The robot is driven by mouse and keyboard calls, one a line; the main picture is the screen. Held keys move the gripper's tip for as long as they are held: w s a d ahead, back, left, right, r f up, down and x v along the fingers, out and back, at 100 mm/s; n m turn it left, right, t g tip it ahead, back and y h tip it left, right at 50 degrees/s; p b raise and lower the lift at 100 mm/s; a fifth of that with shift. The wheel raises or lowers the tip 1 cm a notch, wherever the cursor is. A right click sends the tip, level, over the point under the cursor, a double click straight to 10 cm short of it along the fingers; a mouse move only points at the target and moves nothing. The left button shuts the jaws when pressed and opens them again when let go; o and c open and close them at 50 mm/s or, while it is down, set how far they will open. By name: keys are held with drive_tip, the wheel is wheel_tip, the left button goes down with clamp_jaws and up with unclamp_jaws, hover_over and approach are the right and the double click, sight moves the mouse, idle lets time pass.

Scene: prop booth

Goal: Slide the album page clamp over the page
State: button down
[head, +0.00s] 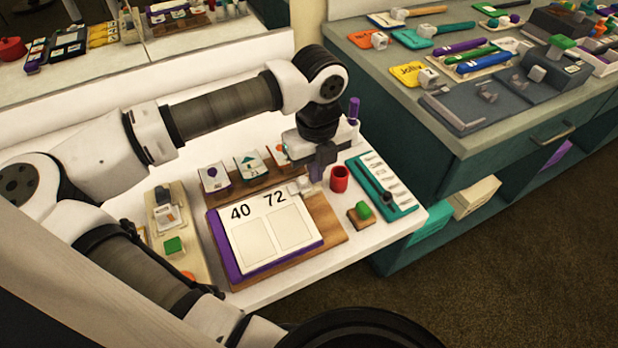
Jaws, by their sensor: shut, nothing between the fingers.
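The album page (254,240) is a cream sheet with "40" and "72" and two blank panels. It lies on a purple-edged album (229,262) on a brown wooden board (328,231). A small pale block (299,187), which looks like the page clamp, sits at the page's top right corner, partly behind my gripper. My gripper (317,178) points down just right of this block, above the board's upper right corner. Its fingers are shut with nothing between them. I cannot tell whether they touch the block.
A red cup (339,179) stands close right of my gripper. A teal tray (376,180) and a green-knobbed wooden block (360,213) are further right. Picture cards (249,165) stand behind the album. A tan tray (174,232) lies left. The white table's front right corner is clear.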

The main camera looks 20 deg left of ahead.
drive_tip(key=shift+w+d+r+p, duration=0.1)
drive_tip(key=shift+r+p, duration=0.3)
drive_tip(key=shift+r, duration=0.95)
drive_tip(key=shift+d+r+p, duration=0.1)
drive_tip(key=shift+r+p, duration=0.3)
drive_tip(key=shift+r, duration=0.95)
